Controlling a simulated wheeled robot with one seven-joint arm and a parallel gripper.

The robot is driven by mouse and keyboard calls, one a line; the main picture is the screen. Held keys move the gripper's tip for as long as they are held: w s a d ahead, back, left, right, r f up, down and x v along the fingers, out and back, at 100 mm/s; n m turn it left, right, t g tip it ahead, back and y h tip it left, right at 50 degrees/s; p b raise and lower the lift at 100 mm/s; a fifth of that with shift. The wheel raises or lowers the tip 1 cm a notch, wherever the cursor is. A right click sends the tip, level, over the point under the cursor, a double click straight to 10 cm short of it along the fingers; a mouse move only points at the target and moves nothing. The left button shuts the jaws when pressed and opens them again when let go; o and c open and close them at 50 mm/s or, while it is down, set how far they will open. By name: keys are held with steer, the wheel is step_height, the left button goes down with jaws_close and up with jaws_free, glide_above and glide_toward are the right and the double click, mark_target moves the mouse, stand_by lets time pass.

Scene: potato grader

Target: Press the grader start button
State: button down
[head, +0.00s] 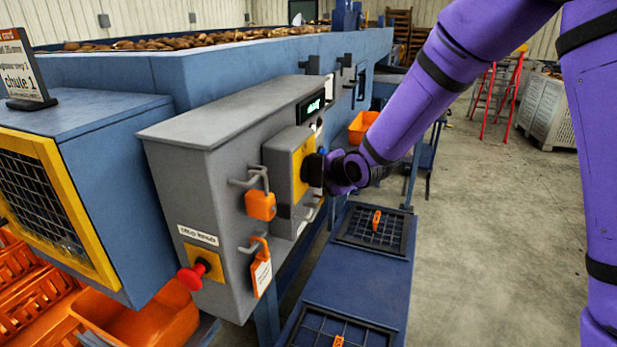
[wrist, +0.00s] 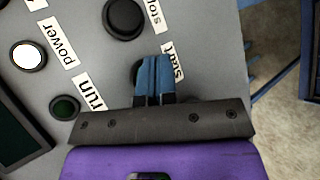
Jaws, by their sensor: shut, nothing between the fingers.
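The start button (wrist: 121,77) is a dark round button on the grey panel in the wrist view, beside the white "start" label (wrist: 174,62). My gripper's blue fingertips (wrist: 154,68) are shut together with nothing between them and cover much of the button. I cannot tell whether they touch it. In the head view my gripper (head: 322,171) is at the side of the grey control cabinet (head: 205,165), by a box with a yellow plate (head: 303,160). The start button is hidden there behind my gripper and arm.
A black stop button (wrist: 125,18), a lit white power lamp (wrist: 28,56) and a dark green run lamp (wrist: 66,107) are close by. Orange padlocks (head: 260,205) and a red mushroom button (head: 191,276) stick out from the cabinet.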

steer(key=shift+w+a+r, duration=0.1)
steer(key=shift+a+r, duration=0.05)
steer(key=shift+a, duration=0.8)
stand_by(0.7)
steer(key=shift+d, duration=0.1)
steer(key=shift+s+d+f, duration=0.2)
steer(key=shift+s+d, duration=0.2)
steer(key=shift+s, duration=0.3)
steer(key=d, duration=0.1)
steer(key=s+d, duration=0.1)
steer(key=d, duration=0.3)
steer(key=shift+s, duration=0.3)
steer(key=shift+d+r, duration=0.1)
stand_by(0.5)
